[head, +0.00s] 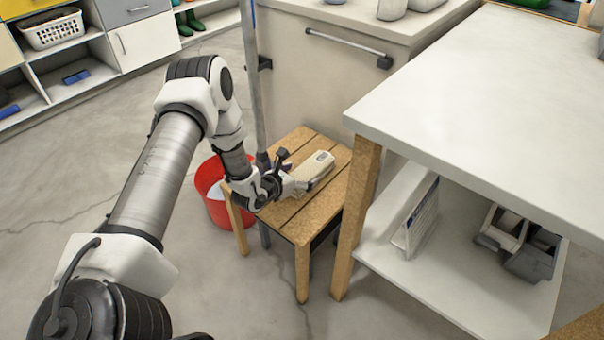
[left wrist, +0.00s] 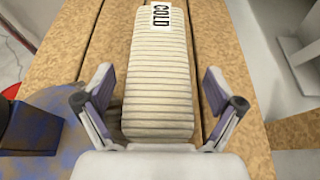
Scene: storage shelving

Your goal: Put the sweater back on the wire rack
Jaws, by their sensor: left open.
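A cream, ribbed, folded piece with a label reading COLD, which looks like the sweater (left wrist: 160,70), lies on a slatted wooden stool (left wrist: 65,45). In the head view the sweater (head: 318,168) lies on the stool (head: 312,212) beyond my gripper. My left gripper (head: 285,186) is low over the stool top. In the left wrist view its open fingers (left wrist: 157,85) stand on either side of the sweater's near end, with gaps showing on both sides. I cannot make out a wire rack. My right gripper is not in view.
A red bucket (head: 207,177) stands left of the stool. A white table (head: 480,85) with a lower shelf (head: 455,290) is close on the right. A cabinet with a metal rail (head: 345,45) is behind. The floor (head: 110,165) at left is mostly clear.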

